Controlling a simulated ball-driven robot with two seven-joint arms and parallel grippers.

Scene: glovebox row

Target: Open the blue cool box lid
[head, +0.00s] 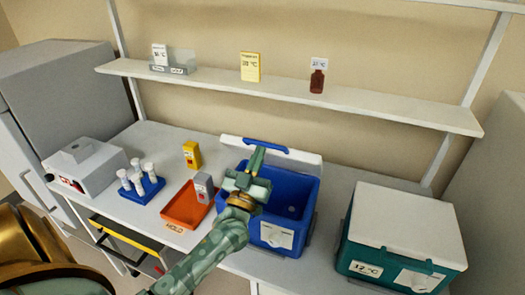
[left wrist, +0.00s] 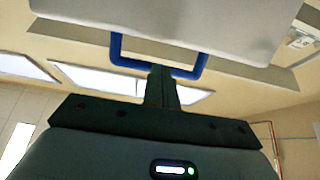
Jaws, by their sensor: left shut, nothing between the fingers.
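The blue cool box (head: 315,195) stands on the bench right of centre, with its blue inside visible. Its white lid (head: 302,157) is raised at the back edge, and a blue handle (head: 278,148) shows along the lid's top. My left gripper (head: 257,158) is shut and empty in front of the raised lid, hiding part of it. In the left wrist view, the shut fingertips (left wrist: 160,74) overlap the blue handle (left wrist: 200,68) below the pale lid (left wrist: 170,20); I cannot tell whether they touch. My right gripper is not in view.
A teal cool box (head: 400,235) with a closed white lid stands at right. An orange tray (head: 182,210), a grey timer-like block (head: 203,188), a yellow block (head: 192,154) and a blue tube rack (head: 142,192) are at left. A shelf (head: 380,110) runs above.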

